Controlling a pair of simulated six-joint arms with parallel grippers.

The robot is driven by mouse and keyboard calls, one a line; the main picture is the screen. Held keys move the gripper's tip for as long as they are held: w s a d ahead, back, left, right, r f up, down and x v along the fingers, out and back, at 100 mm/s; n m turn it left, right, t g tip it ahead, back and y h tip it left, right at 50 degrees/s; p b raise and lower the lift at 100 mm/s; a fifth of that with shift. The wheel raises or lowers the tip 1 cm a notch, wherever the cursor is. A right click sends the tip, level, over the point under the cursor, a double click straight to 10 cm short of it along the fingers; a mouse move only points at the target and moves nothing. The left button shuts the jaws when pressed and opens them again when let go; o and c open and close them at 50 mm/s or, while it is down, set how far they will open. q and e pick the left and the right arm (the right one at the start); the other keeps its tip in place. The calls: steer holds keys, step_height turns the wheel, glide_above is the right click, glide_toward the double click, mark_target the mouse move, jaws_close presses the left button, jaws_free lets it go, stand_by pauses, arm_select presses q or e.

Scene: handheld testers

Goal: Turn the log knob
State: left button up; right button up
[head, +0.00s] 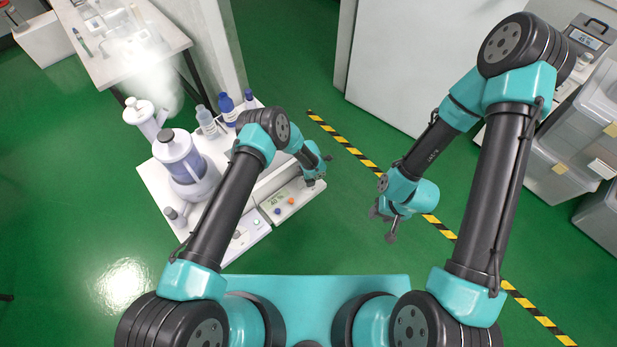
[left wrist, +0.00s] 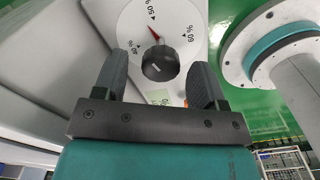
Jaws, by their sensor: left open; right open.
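A black round knob (left wrist: 160,62) sits on a white dial face (left wrist: 188,20) in the left wrist view. The dial carries 40 %, 50 % and 60 % marks, and its red pointer is close to 50 %. My left gripper (left wrist: 161,68) is open, with one finger on each side of the knob; I cannot tell whether either touches it. In the head view my left gripper (head: 312,178) is at the right end of a white instrument panel (head: 262,211), where the knob is hidden. My right gripper (head: 383,225) is open and empty above the green floor.
A white bench top (head: 160,185) holds a large white and blue vessel (head: 183,163), bottles (head: 207,122) and the instrument. Clear plastic bins (head: 567,150) stand at the right. Open floor lies around my right gripper.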

arm_select(q)
step_height(320, 180, up, 17)
stand_by(0.6)
